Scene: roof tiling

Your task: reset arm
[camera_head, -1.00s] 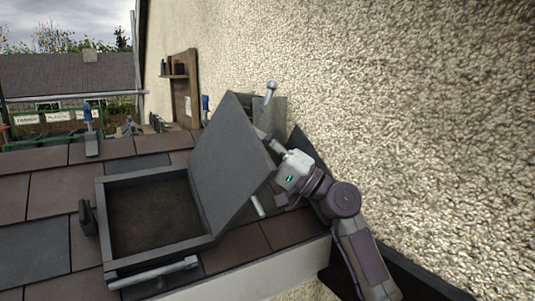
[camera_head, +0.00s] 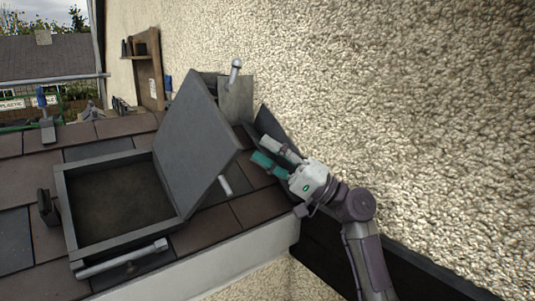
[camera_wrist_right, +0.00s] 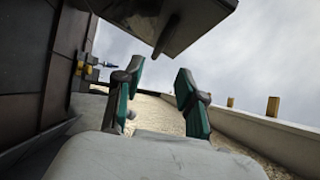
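My right gripper (camera_head: 275,155) is to the right of the raised hatch lid in the head view, in front of the rough wall. Its two teal-padded fingers are spread apart. The right wrist view also shows the fingers of this gripper (camera_wrist_right: 159,95) apart, with nothing between them. The right arm comes in from the bottom right. My left gripper is not in view.
The open roof hatch (camera_head: 70,205) has its grey lid (camera_head: 195,135) tilted up close to the right gripper. A metal box (camera_head: 237,100) stands behind it against the pebbled wall (camera_head: 400,100). Brown tiles (camera_head: 262,207) surround the hatch. A dark panel edge overhangs the gripper in the wrist view (camera_wrist_right: 205,20).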

